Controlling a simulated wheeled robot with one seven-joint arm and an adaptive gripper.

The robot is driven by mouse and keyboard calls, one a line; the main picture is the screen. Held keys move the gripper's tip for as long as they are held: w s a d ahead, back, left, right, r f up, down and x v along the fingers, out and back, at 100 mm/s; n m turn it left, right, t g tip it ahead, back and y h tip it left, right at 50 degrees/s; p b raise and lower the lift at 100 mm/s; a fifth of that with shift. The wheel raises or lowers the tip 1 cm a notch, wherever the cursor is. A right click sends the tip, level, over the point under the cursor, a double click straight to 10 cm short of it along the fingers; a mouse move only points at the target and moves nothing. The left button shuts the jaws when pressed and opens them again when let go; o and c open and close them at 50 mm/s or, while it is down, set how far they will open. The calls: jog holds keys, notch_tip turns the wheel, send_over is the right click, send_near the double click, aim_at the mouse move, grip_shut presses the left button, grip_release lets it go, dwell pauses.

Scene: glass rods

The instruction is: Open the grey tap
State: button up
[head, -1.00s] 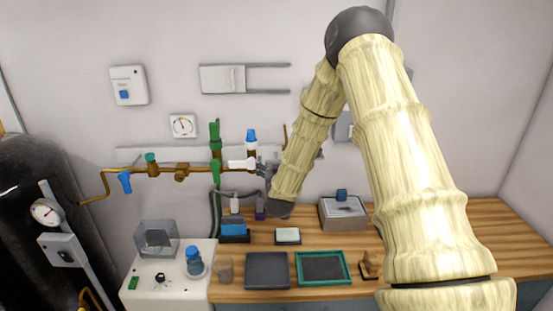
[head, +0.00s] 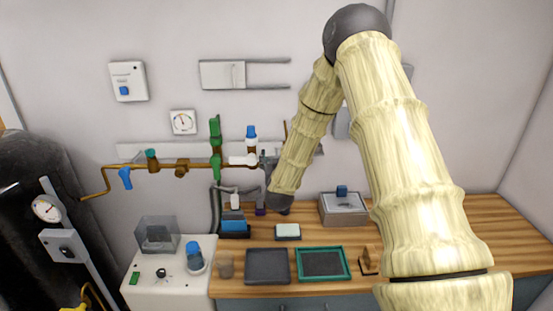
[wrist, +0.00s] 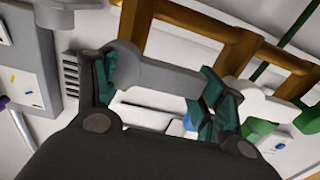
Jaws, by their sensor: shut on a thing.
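The grey tap (wrist: 165,78) shows in the wrist view as a grey bar with a round hub at its left end, in front of brown pipes. My gripper (wrist: 160,90) has its teal-padded fingers on both sides of the bar, one by the hub and one towards the far end, and is shut on it. In the head view my gripper (head: 268,164) is at the right end of the wall pipe, and my arm and gripper largely hide the grey tap there.
A white tap (head: 243,160) sits just left of my gripper, with green valves (head: 215,135) and a blue tap (head: 125,178) further left on the pipe. Below, the wooden bench (head: 440,235) holds trays, boxes and a grey-lidded box (head: 343,210).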

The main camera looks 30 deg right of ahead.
jog(key=shift+f+n+b, duration=0.4)
jog(key=shift+n+b, duration=0.4)
jog(key=shift+n, duration=0.2)
jog(key=shift+f+n+b, duration=0.4)
jog(key=shift+n+b, duration=0.4)
jog(key=shift+n, duration=0.2)
jog(key=shift+f+n+b, duration=0.1)
jog(key=shift+n+b, duration=0.3)
jog(key=shift+n, duration=0.2)
jog(key=o, duration=1.5)
jog(key=shift+d, duration=0.1)
jog(key=shift+c, duration=0.2)
jog(key=v, duration=1.2)
